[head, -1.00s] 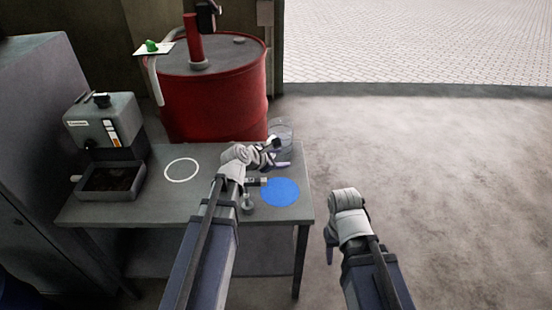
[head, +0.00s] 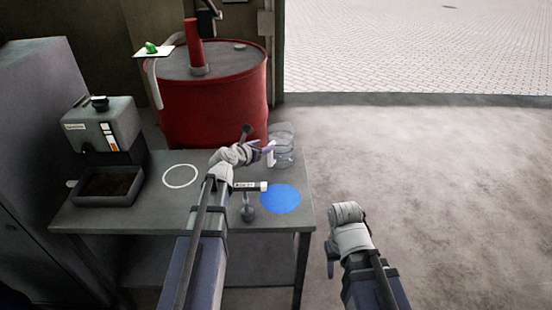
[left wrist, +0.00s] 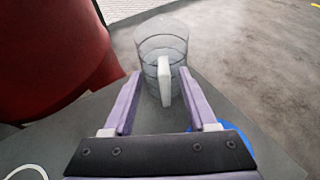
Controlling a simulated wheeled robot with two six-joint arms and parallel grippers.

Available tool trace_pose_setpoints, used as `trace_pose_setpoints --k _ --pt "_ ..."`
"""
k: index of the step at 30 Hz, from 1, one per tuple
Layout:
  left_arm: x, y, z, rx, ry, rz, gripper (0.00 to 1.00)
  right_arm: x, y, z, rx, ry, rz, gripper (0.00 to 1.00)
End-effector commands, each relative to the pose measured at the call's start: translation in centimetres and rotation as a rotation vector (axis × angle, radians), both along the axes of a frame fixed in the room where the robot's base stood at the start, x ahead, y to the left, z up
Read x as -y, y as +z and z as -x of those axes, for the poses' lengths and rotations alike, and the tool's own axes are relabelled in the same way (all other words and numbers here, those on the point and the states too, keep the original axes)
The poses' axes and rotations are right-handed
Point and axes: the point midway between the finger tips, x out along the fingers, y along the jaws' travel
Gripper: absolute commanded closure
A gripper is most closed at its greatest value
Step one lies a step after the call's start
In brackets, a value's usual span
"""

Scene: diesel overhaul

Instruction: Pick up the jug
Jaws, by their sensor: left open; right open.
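The clear jug (head: 284,146) stands upright at the back right corner of the grey table, with its white handle facing my left gripper. It also shows in the left wrist view (left wrist: 152,46), ahead of the fingers, with the handle roughly centred between them. My left gripper (head: 262,150) is open and empty, just left of the jug in the head view. The wrist view shows no finger closed on the handle. My right gripper (head: 332,262) hangs to the right of the table, away from the jug; its fingers are partly hidden.
The table (head: 120,215) also bears a grey machine with a dark tray (head: 108,186), a white ring (head: 180,176), a blue disc (head: 281,198) and a small labelled item (head: 250,187). A red drum (head: 213,100) stands close behind. The floor to the right is clear.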

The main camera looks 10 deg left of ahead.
Motion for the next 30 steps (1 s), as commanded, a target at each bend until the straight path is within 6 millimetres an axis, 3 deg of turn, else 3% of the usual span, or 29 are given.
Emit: trace_pose_setpoints --k 10,18,30 --pt "1.4 -1.8 -4.2 0.0 0.0 -0.001 0.43 0.0 -1.8 0.0 0.0 0.0 0.0 0.5" --pt "1.6 -1.7 -4.3 0.0 0.001 -0.001 0.44 0.0 -1.7 0.0 0.0 0.0 0.0 0.5" --pt "1.5 -1.7 -4.3 0.0 0.001 -0.001 0.89 0.0 -1.7 0.0 0.0 0.0 0.0 0.5"
